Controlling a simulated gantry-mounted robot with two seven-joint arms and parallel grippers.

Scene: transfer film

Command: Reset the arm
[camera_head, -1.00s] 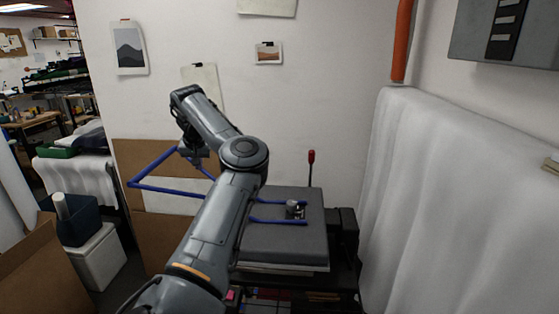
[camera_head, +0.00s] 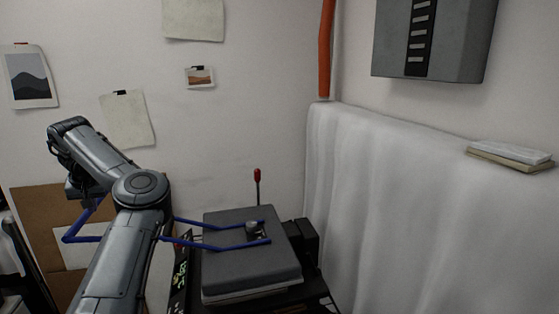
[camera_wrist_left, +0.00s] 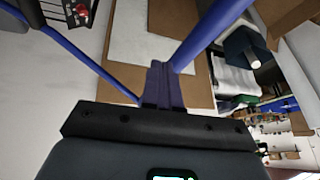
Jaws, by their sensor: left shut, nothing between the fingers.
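My left arm comes in from the lower left of the head view, bends at an elbow and reaches towards the back left. Its left gripper is mostly hidden behind the arm there. In the left wrist view the left gripper (camera_wrist_left: 163,68) is shut, its two fingers together and empty. Blue bars (camera_head: 222,246) belong to a grey flat-topped machine (camera_head: 235,272) and run left behind my arm to a blue bend. In the wrist view a blue bar (camera_wrist_left: 208,32) passes beside the fingertips; I cannot tell whether they touch. My right gripper is not in view.
A red-knobbed lever (camera_head: 257,176) stands behind the machine. A white-draped block (camera_head: 400,210) fills the right, with books (camera_head: 510,155) on top. A grey wall box (camera_head: 430,40) and orange pipe (camera_head: 326,50) are above. Cardboard (camera_head: 35,205) leans at the left.

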